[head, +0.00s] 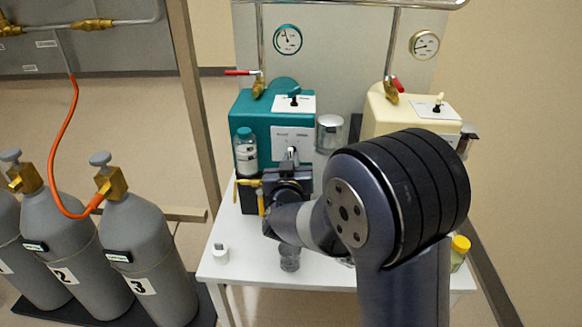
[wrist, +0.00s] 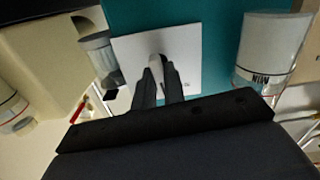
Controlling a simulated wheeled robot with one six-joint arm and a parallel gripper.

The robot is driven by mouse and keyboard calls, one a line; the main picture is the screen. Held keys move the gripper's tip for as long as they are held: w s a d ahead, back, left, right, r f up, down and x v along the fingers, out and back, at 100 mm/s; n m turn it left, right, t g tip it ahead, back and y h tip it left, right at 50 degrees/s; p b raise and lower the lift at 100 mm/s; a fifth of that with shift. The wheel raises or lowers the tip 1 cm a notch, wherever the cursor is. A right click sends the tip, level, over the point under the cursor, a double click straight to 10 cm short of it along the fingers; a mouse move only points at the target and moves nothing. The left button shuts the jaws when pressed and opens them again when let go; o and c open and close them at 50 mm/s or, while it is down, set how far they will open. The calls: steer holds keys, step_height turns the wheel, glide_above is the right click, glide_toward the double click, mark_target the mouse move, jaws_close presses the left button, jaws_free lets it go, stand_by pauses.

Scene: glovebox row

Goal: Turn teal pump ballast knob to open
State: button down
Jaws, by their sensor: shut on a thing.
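The teal pump (head: 263,125) stands on the white bench, left of a cream pump. Its front carries a white plate (head: 292,137) with a grey knob (head: 291,153). My gripper (head: 289,165) is at that plate and shut on the knob. In the wrist view the two dark fingers (wrist: 160,82) close around the pale knob (wrist: 158,46) in front of the white plate (wrist: 185,60). The fingers and my arm hide much of the knob and part of the plate's lettering, so I cannot read its setting.
A bottle with a teal cap (head: 246,152) stands left of the knob. A clear jar (head: 329,133) is close on the right, before the cream pump (head: 385,120). Glassware (head: 289,258) and a small white item (head: 220,253) sit on the bench front. Gas cylinders (head: 145,260) stand left.

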steer(key=shift+m+b, duration=0.35)
steer(key=shift+m, duration=0.25)
steer(key=c, duration=1.5)
jaws_free()
steer(key=s+p, duration=0.1)
steer(key=s, duration=1)
steer(key=shift+a, duration=0.15)
steer(key=shift+w, duration=0.1)
